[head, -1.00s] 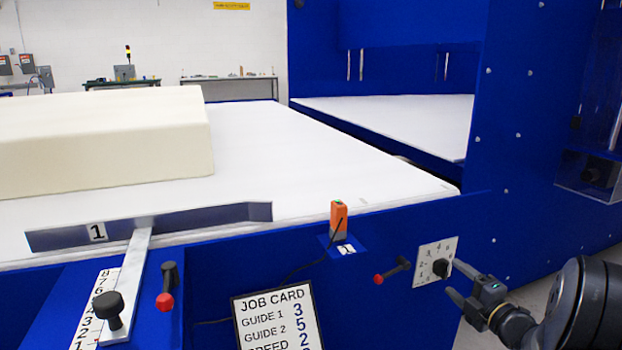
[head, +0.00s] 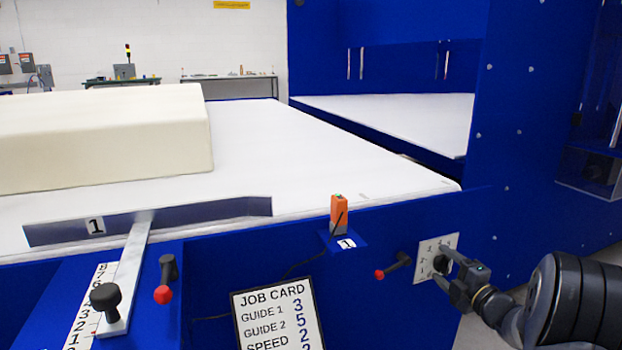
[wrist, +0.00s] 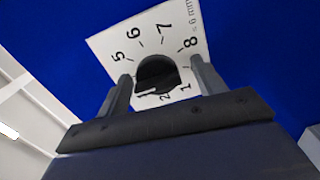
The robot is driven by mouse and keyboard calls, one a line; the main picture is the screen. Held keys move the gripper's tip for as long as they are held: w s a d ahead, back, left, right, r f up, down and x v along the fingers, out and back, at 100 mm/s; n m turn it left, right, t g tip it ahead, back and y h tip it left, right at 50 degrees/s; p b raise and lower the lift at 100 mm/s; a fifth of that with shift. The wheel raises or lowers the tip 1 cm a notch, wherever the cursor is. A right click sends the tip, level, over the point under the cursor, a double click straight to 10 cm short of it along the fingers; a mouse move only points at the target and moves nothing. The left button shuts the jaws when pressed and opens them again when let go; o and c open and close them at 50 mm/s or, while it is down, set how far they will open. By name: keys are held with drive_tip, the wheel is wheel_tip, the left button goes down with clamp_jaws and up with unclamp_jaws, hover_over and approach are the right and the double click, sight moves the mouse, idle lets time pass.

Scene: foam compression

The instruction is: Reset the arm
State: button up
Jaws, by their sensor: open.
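My gripper (head: 441,267) is at the right in the head view, in front of the white dial plate on the blue machine panel. Its two fingers are open and stand on either side of the black knob (head: 440,264). In the wrist view the knob (wrist: 157,72) sits between the open fingers (wrist: 160,88), with a visible gap on each side. The dial plate (wrist: 184,45) shows numbers around the knob, with 5, 6, 7 and 8 readable. Part of the plate is hidden behind my gripper.
A red-tipped lever (head: 392,267) sticks out just left of the dial plate. An orange sensor (head: 338,214), the job card (head: 277,318) and guide 1 (head: 180,217) are further left. A cream foam block (head: 110,145) lies on the white conveyor (head: 290,150).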

drive_tip(key=m+p, duration=0.2)
drive_tip(key=m, duration=0.1)
drive_tip(key=shift+r, duration=0.4)
drive_tip(key=m+p, duration=0.4)
drive_tip(key=p, duration=0.1)
drive_tip(key=shift+p, duration=0.35)
drive_tip(key=m+p, duration=0.3)
drive_tip(key=p, duration=0.1)
drive_tip(key=shift+m, duration=0.3)
drive_tip(key=m+p, duration=0.4)
drive_tip(key=p, duration=0.1)
drive_tip(key=p+v, duration=0.1)
drive_tip(key=v, duration=0.5)
drive_tip(key=shift+s+d+f, duration=0.15)
drive_tip(key=shift+s+f, duration=0.1)
drive_tip(key=shift+s, duration=0.15)
